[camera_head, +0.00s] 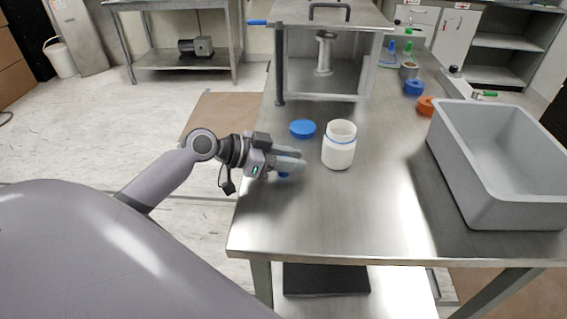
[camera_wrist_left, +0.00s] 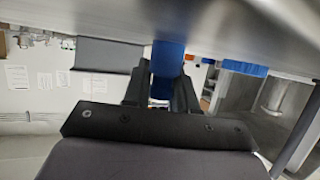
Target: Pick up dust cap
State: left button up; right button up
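A small blue cap, which I take for the dust cap (camera_head: 284,174), is on the steel table near its left edge, mostly hidden under my left gripper (camera_head: 290,164). In the left wrist view, which is upside down, the blue cap (camera_wrist_left: 168,60) is between the two dark fingers of the left gripper (camera_wrist_left: 163,88). The fingers are close on either side of it; I cannot tell whether they press on it. The cap appears at the table surface. My right gripper is not in view.
A white jar (camera_head: 339,149) stands right of my left gripper. A flat blue lid (camera_head: 302,128) lies behind it. A glass-fronted chamber (camera_head: 325,60) is at the back. A grey bin (camera_head: 500,205) is at the right, near an orange ring (camera_head: 426,106). The table's front middle is clear.

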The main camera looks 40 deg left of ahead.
pick_arm(q)
grip_shut()
notch_tip(320, 180, up, 20)
jog(key=p, duration=0.1)
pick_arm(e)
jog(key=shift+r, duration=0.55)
